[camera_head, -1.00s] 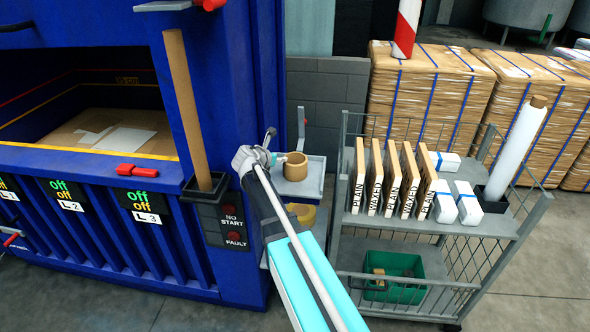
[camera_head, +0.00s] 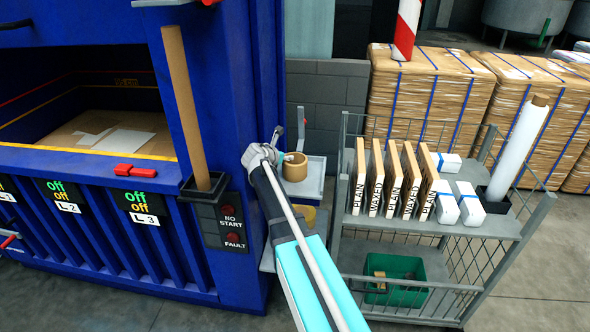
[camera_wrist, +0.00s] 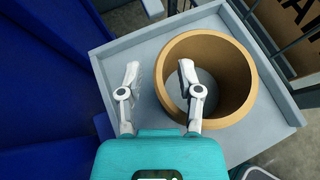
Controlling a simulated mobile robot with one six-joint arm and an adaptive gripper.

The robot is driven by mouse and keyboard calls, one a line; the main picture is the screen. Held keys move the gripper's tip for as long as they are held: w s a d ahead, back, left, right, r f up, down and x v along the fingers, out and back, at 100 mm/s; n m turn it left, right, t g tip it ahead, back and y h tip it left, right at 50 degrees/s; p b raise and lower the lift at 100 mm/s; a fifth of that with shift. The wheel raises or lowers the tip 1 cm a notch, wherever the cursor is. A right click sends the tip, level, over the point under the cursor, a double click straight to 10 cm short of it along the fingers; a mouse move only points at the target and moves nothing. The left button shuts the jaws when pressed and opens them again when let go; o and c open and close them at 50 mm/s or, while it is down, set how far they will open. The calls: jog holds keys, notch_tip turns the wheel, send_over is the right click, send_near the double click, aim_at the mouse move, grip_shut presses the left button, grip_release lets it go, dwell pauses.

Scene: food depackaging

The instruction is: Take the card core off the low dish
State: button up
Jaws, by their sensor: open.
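The card core (camera_head: 295,168) is a short, thick brown ring standing upright on the low grey dish (camera_head: 315,185) beside the blue machine. In the wrist view the core (camera_wrist: 237,70) stands right of centre on the dish (camera_wrist: 125,50), its open top facing me. My gripper (camera_head: 279,147) is at the core's left side in the head view. In the wrist view my gripper (camera_wrist: 159,72) is open and empty. Its left finger is outside the core and its right finger overlaps the opening, with the core's left wall between them. I cannot tell how deep the fingertips are.
The blue machine (camera_head: 240,130) stands close on the left, with an upright brown tube (camera_head: 185,110) in a black holder. A wire-sided cart (camera_head: 400,222) with labelled boards stands close on the right. Another yellowish ring (camera_head: 308,214) sits below the dish. A grey wall is behind.

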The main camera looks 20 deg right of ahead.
dwell(0.4)
grip_shut()
